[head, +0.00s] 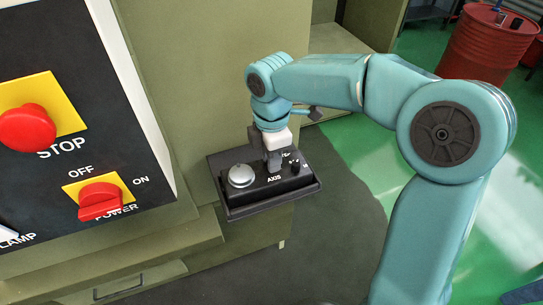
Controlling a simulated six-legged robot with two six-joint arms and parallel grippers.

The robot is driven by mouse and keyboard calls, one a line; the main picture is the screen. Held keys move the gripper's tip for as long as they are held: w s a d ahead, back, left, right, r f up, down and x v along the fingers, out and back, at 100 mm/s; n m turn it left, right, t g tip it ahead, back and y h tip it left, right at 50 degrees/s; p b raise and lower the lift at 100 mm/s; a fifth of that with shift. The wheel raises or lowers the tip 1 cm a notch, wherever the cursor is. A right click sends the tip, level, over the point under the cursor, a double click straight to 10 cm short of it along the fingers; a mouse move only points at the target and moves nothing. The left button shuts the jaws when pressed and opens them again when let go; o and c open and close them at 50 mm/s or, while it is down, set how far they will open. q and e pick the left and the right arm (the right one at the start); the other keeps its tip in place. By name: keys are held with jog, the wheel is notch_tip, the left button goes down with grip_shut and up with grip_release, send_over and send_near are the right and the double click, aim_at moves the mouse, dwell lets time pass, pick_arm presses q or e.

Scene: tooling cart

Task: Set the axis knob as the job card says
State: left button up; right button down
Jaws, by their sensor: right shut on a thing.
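A black control box (238,211) with an "AXIS" label sits on a ledge at the middle of the head view. My right gripper (273,165) points down over the box and is shut on the axis knob just above the label. The gripper's fingers hide most of the knob, so its setting cannot be read. A round silver button (242,175) is left of the gripper, and a small black knob (294,167) is right of it. My left gripper is not in view. No job card can be made out.
At the left, a machine panel carries a red stop button (27,128) on yellow and a red power switch (100,200). A drawer handle (118,287) is below. A red drum (488,48) stands far right. Green floor lies open behind my right arm.

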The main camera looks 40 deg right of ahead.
jog(key=m, duration=0.3)
jog(key=shift+s+r, duration=0.1)
jog(key=m, duration=0.2)
jog(key=shift+m, duration=0.3)
jog(key=m+b, duration=0.1)
jog(key=m, duration=0.2)
jog(key=shift+m, duration=0.3)
jog(key=m, duration=0.5)
jog(key=shift+m, duration=0.3)
jog(key=m+b, duration=0.1)
jog(key=m, duration=0.3)
jog(key=shift+m, duration=0.3)
jog(key=c, duration=1)
grip_release()
